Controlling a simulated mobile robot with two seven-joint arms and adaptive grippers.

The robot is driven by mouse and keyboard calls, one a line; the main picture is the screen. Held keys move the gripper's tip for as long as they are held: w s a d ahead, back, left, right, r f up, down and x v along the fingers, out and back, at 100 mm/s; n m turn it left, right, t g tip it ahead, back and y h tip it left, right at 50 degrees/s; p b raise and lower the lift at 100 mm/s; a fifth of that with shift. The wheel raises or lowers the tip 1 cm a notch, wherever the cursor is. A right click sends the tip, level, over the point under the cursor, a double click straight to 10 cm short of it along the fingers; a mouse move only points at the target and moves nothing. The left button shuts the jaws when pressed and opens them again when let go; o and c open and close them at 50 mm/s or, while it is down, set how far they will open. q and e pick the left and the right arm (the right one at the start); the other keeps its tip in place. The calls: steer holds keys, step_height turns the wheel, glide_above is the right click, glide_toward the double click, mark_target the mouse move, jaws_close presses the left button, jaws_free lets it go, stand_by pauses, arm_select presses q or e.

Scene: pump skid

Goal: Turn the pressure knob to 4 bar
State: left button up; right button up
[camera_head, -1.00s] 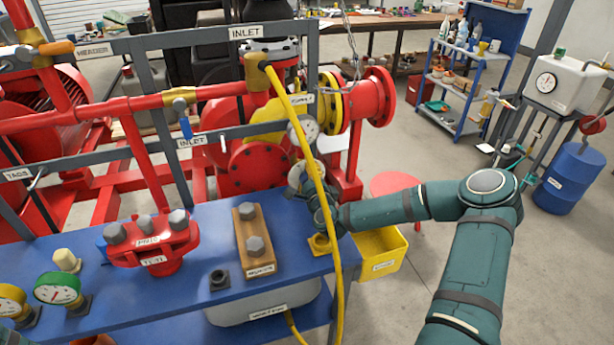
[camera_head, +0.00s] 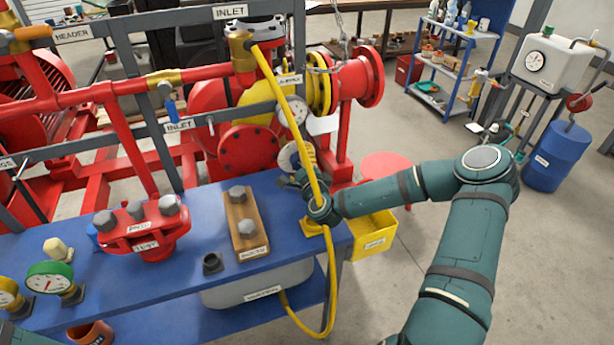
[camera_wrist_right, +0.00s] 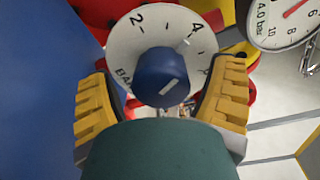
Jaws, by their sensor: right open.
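The pressure knob (camera_wrist_right: 163,76) is blue with a white line on its face. It sits on a white round dial (camera_wrist_right: 150,32) marked 2, 4 and BAR. The line slants toward upper right; I cannot tell its exact reading. My right gripper (camera_wrist_right: 160,98) is open, with its yellow-padded fingers on either side of the knob; I see no clear contact. In the head view the dial (camera_head: 291,156) shows just above my right gripper (camera_head: 298,181). A pressure gauge (camera_wrist_right: 288,24) with a red needle and "4.0 bar" is at upper right in the wrist view. My left gripper is out of view.
The blue bench (camera_head: 200,270) holds a red flange part (camera_head: 142,232) and a wooden block with bolts (camera_head: 243,220). A yellow bin (camera_head: 374,230) stands right of the bench.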

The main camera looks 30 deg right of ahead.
steer(key=v, duration=0.9)
steer(key=shift+s, duration=0.35)
steer(key=shift+a, duration=0.1)
